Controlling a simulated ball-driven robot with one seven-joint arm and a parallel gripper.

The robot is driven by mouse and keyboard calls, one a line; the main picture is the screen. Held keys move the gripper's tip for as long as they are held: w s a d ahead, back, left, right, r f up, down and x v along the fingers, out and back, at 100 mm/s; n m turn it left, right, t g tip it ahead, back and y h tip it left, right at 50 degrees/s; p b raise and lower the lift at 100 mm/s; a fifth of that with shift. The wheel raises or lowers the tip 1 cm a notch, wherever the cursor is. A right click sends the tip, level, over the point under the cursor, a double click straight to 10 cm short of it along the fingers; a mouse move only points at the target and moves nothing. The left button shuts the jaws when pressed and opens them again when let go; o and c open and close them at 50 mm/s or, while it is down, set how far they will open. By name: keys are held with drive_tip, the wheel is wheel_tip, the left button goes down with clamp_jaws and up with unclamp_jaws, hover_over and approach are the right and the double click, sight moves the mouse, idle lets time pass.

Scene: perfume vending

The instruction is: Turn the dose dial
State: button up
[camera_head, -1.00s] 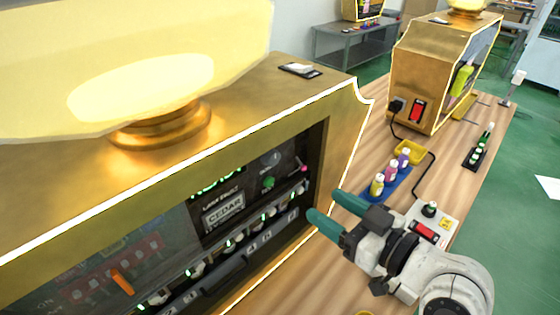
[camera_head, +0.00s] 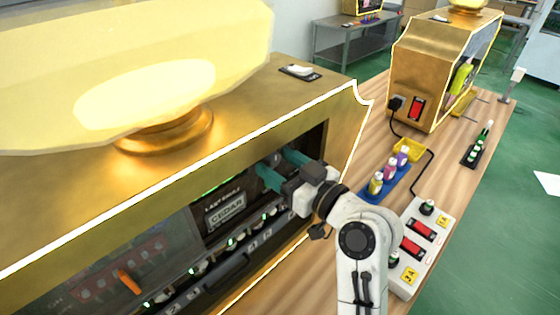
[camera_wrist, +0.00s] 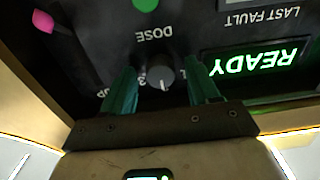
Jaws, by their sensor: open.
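The dose dial (camera_wrist: 160,74) is a dark grey round knob with a light pointer mark, on the black panel under the upside-down word DOSE in the wrist view. My gripper (camera_wrist: 163,88) is open, with one green finger on each side of the dial. Gaps show between the fingers and the knob, so it is not gripped. In the head view my gripper (camera_head: 280,170) reaches into the gold machine's front opening, and its fingers and wrist hide the dial there.
A lit READY display (camera_wrist: 258,58) is right of the dial in the wrist view, and a pink knob (camera_wrist: 43,21) is at upper left. In the head view, the gold frame (camera_head: 345,125) borders the opening. Small bottles (camera_head: 390,170) and a switch box (camera_head: 425,240) stand right.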

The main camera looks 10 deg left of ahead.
drive_tip(key=c, duration=1)
drive_tip(key=shift+c, duration=0.2)
drive_tip(key=m+p, duration=0.2)
drive_tip(key=m, duration=0.3)
drive_tip(key=shift+r+m, duration=0.15)
drive_tip(key=shift+m, duration=0.25)
drive_tip(key=m+p, duration=0.2)
drive_tip(key=m, duration=0.1)
drive_tip(key=shift+m+p, duration=0.7)
drive_tip(key=shift+m, duration=0.9)
